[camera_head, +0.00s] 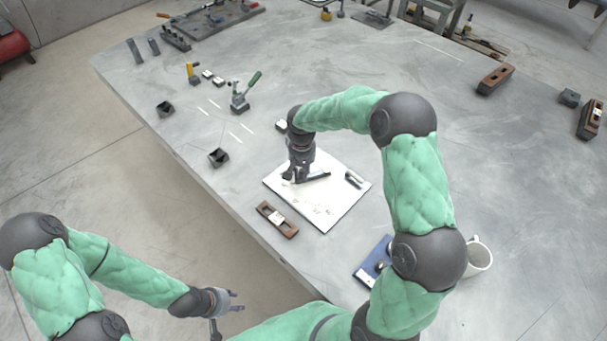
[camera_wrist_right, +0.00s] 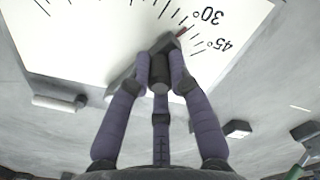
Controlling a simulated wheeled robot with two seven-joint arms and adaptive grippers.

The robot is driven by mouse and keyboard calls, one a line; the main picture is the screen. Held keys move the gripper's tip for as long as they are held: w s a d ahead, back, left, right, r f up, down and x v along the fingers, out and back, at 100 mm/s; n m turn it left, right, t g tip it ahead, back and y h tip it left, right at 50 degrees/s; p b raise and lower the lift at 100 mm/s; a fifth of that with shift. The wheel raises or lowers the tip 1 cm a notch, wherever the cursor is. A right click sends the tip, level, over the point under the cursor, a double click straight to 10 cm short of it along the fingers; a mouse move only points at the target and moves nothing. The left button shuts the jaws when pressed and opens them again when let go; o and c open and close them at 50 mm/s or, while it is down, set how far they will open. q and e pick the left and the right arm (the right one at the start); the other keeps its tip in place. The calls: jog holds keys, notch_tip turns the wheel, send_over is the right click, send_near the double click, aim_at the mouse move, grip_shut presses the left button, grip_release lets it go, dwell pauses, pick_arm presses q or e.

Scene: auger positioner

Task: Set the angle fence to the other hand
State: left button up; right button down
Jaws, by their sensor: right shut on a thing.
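The white angle plate (camera_head: 330,212) lies flat near the front edge of the table. A dark bar, seemingly the angle fence (camera_head: 316,176), lies on it beside my right gripper (camera_head: 296,177). In the right wrist view, the gripper (camera_wrist_right: 160,68) is shut around a dark upright knob (camera_wrist_right: 159,76), with its fingers on either side. A small red mark (camera_wrist_right: 181,32) shows beyond the knob, near the plate's printed 30° and 45° marks. The fence's far part is hidden there. My left gripper (camera_head: 232,301) hangs empty beyond the table's front edge, its fingers apart.
A green-handled clamp (camera_head: 243,96) stands behind left.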

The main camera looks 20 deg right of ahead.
jog(key=shift+w, duration=0.15)
dwell(0.4)
jog(key=c, duration=1.1)
grip_release()
notch_tip(320, 180, up, 12)
